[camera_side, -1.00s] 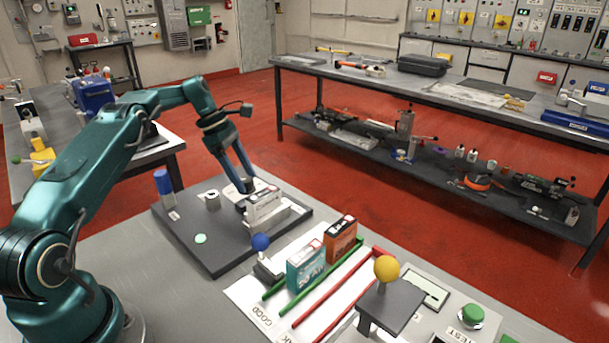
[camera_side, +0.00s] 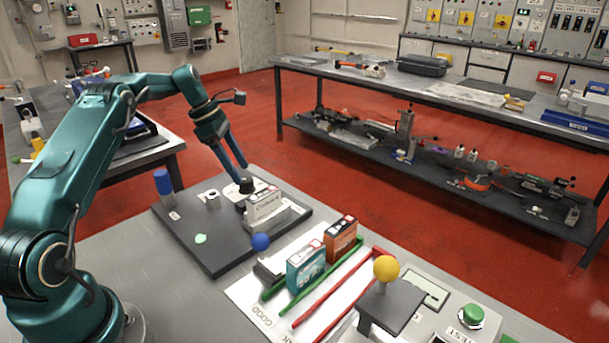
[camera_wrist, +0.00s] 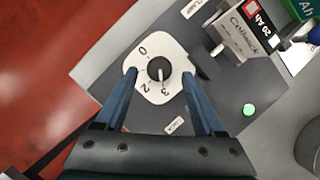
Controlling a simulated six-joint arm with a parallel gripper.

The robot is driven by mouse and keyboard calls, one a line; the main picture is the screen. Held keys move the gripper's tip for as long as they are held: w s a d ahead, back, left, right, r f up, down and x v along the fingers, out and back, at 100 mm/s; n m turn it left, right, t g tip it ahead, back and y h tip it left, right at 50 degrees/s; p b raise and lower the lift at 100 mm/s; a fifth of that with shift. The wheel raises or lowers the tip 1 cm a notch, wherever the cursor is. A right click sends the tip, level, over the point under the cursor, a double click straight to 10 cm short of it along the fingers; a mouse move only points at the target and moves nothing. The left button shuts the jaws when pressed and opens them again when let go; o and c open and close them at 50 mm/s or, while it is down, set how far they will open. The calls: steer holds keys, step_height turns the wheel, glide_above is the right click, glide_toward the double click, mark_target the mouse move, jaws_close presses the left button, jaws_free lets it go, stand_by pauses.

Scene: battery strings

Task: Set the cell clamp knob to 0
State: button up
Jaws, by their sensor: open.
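The cell clamp knob (camera_wrist: 160,70) is a round black knob on a white dial plate (camera_wrist: 150,88) marked with numbers including 0, 2 and 3. Its white pointer line appears to face the 3 in the wrist view; the 0 lies up and left of the knob. My gripper (camera_wrist: 158,72) is open, with one blue finger on each side of the knob and gaps between. In the side view the fingertips (camera_side: 243,166) are just above the black knob (camera_side: 246,186). A white and grey cell (camera_side: 264,204) marked 20 Ah sits beside the dial.
Teal (camera_side: 305,266) and orange (camera_side: 341,239) boxes stand to the right, near a blue ball (camera_side: 260,242).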

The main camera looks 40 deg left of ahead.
mark_target(249, 181)
steer(key=v, duration=0.3)
steer(key=shift+w+d+r, duration=0.1)
steer(key=shift+w+d, duration=0.15)
steer(key=d+r+m+t+y, duration=0.1)
steer(key=d+r+m, duration=0.3)
steer(key=d+r, duration=0.6)
steer(key=s+d+r+m+t+y, duration=0.1)
steer(key=s+d+r+m, duration=0.5)
steer(key=s+d+m, duration=0.2)
steer(key=shift+s+d, duration=0.7)
steer(key=shift+d, duration=0.6)
steer(key=shift+r, duration=0.1)
